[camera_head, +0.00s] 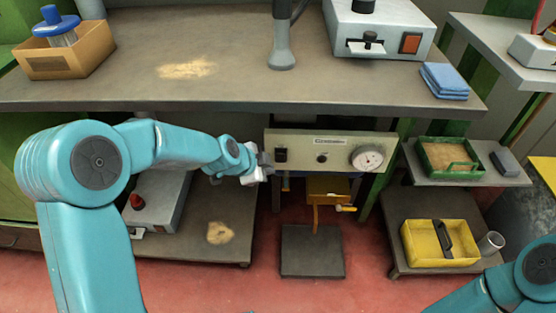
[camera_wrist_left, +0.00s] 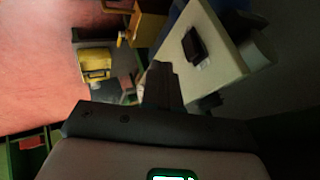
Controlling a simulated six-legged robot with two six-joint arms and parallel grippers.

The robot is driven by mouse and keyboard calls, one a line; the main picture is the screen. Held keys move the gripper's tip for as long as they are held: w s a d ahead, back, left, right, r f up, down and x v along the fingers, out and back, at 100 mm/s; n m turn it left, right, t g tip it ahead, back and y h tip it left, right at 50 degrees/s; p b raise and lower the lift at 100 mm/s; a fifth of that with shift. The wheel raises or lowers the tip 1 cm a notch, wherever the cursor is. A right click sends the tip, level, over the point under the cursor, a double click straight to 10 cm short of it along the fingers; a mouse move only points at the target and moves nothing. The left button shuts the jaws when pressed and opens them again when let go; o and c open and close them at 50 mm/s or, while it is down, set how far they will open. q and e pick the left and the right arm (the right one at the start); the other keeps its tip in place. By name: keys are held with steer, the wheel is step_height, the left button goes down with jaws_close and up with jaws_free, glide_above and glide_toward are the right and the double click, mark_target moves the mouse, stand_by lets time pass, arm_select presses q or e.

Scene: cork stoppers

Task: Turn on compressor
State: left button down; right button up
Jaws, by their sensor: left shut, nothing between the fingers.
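The compressor panel (camera_head: 342,146) is a cream box under the bench front edge, with a label, a black rocker switch (camera_head: 281,154) at its left end, a small dark knob (camera_head: 322,158) and a round gauge (camera_head: 367,158). My left gripper (camera_head: 266,170) is shut and empty, just left of and slightly below the switch. In the left wrist view my gripper's dark fingers (camera_wrist_left: 160,72) point toward the panel (camera_wrist_left: 222,50), with the black switch (camera_wrist_left: 193,46) beyond them. I cannot tell whether they touch the panel. My right arm shows at lower right; its gripper is out of view.
The bench edge (camera_head: 230,106) runs just above my left arm. A yellow tote (camera_head: 430,255) and a green tray (camera_head: 425,165) are on shelves at right.

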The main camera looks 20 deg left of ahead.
mark_target(277, 159)
arm_select(q)
steer(key=w+f, duration=0.1)
steer(key=w, duration=0.1)
steer(key=w+f+p, duration=0.1)
steer(key=w, duration=0.1)
steer(key=w+f, duration=0.2)
steer(key=w, duration=0.1)
steer(key=shift+w+d+p, duration=0.1)
steer(key=shift+d+p, duration=0.2)
steer(key=shift+p, duration=0.1)
steer(key=shift+w, duration=0.25)
